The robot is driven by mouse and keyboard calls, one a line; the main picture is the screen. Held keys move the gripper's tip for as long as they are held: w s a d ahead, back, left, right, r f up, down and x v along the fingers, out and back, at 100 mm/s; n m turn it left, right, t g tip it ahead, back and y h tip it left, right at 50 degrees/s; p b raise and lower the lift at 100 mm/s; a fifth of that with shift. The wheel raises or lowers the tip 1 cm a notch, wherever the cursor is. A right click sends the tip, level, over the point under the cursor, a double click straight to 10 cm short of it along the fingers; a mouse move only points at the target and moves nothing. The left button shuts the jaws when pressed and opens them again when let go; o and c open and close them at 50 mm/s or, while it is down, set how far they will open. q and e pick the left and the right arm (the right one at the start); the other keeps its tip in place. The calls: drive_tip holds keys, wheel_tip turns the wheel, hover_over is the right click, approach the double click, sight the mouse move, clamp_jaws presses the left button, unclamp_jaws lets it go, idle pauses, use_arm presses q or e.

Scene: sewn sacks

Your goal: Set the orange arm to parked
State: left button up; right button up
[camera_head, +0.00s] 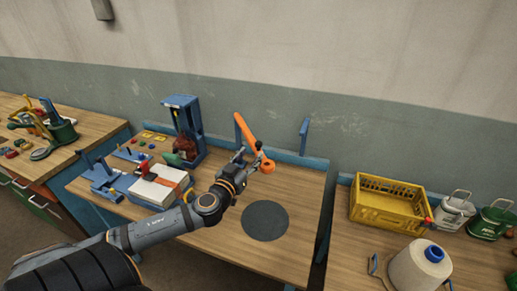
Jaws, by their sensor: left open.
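The orange arm (247,131) stands at the back of the middle table, in the head view. It leans up and to the left from its round orange end (267,166), with its upper end near a short blue post. A second blue post (304,136) stands to its right. My left gripper (250,155) is open, just in front of the lower part of the orange arm. I cannot tell whether the fingers touch it. The gripper hides part of the arm's lower left side. My right gripper is out of view.
A dark round mat (265,220) lies on the middle table. A blue stand (183,125) and a blue fixture with a white block (155,188) are to the left. A yellow crate (385,203) and a white cone spool (420,267) stand on the right table.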

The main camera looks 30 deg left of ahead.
sight(259, 142)
use_arm(q)
drive_tip(key=w, duration=0.2)
drive_tip(key=w+p, duration=0.1)
drive_tip(key=w, duration=0.1)
drive_tip(key=w+a, duration=0.1)
drive_tip(key=w, duration=0.1)
drive_tip(key=shift+r+p, duration=0.2)
drive_tip(key=shift+p, duration=0.2)
drive_tip(key=shift+w+f, duration=0.15)
drive_tip(key=shift+w, duration=0.45)
drive_tip(key=shift+c, duration=0.9)
clamp_jaws()
drive_tip(key=shift+w+a+f, duration=0.1)
drive_tip(key=shift+f, duration=0.05)
